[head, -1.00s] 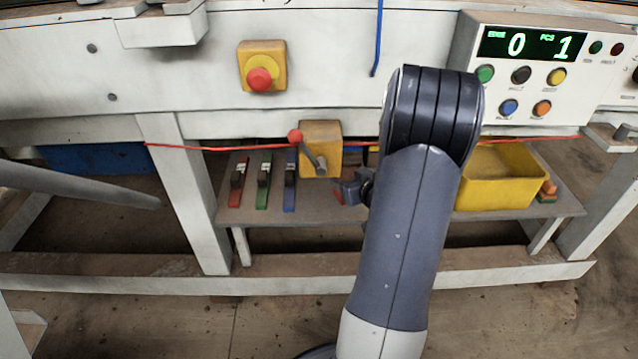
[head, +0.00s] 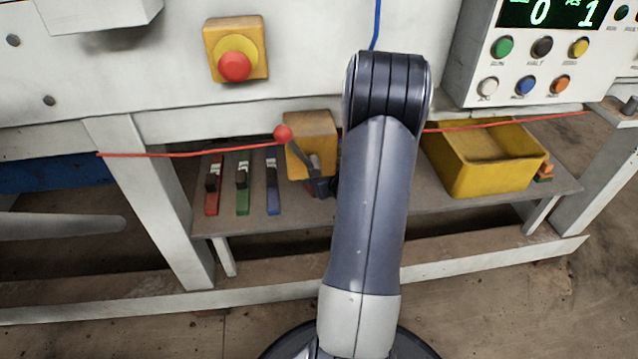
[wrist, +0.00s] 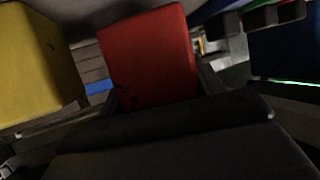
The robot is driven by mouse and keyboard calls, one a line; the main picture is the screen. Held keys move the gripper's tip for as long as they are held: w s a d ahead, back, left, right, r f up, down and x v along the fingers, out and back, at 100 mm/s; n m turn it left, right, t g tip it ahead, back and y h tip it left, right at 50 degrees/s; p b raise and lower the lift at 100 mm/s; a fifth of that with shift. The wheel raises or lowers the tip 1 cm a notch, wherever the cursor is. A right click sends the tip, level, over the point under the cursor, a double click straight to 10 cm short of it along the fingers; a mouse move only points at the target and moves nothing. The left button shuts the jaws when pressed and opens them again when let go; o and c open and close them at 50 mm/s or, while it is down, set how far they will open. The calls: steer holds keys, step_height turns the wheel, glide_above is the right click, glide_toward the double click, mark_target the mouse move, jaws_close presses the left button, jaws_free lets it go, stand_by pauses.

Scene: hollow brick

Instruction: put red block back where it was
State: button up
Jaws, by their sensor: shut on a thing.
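The red block (wrist: 150,60) is large in the middle of the wrist view, held between the fingers of my gripper (wrist: 158,100) and tilted a little. Whether the block touches the shelf cannot be told.
A red-knobbed lever (head: 283,132) and a red cable (head: 180,154) cross in front of the shelf. Red (head: 212,190), green (head: 243,190) and blue (head: 272,190) slotted strips lie left. A yellow bin (head: 480,170) stands right, with small orange and green pieces (head: 544,171) beyond. Table legs flank the shelf.

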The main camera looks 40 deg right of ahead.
steer(key=shift+f, duration=1.1)
steer(key=shift+b, duration=0.3)
steer(key=shift+f, duration=0.25)
steer(key=o, duration=0.9)
steer(key=shift+r, duration=0.1)
steer(key=shift+r, duration=0.15)
steer(key=p+v, duration=0.3)
steer(key=v, duration=0.9)
steer(key=shift+p, duration=0.4)
